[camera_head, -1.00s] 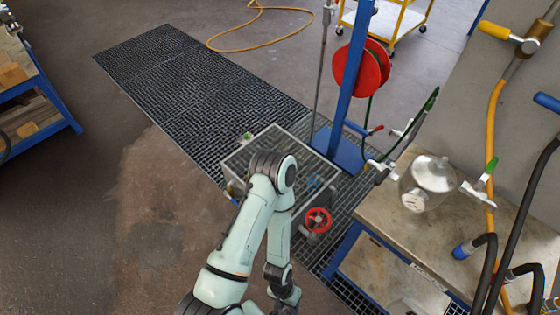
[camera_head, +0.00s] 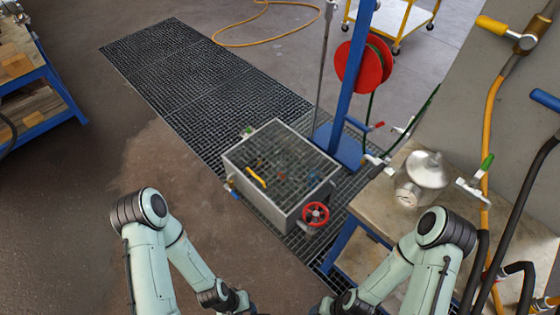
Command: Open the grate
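A grey metal box (camera_head: 297,215) stands on the floor grating, with a dark mesh grate (camera_head: 285,150) across its top. The grate appears to lie flat and closed, though fine gaps are too small to judge. A yellow bar-like handle (camera_head: 257,177) is at the grate's near left part. A red handwheel (camera_head: 316,214) is at the box's near right corner. My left arm comes down to the bottom edge, left of and nearer than the box. My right arm reaches the bottom edge to the right. Both wrists are apart from the box; no gripper fingers show.
Floor grating (camera_head: 180,80) runs from the back left under the box. A blue post (camera_head: 352,85) with a red hose reel (camera_head: 377,65) stands behind the box. A workbench (camera_head: 372,202) with a metal vessel (camera_head: 425,173) is at right. Floor left of the box is clear.

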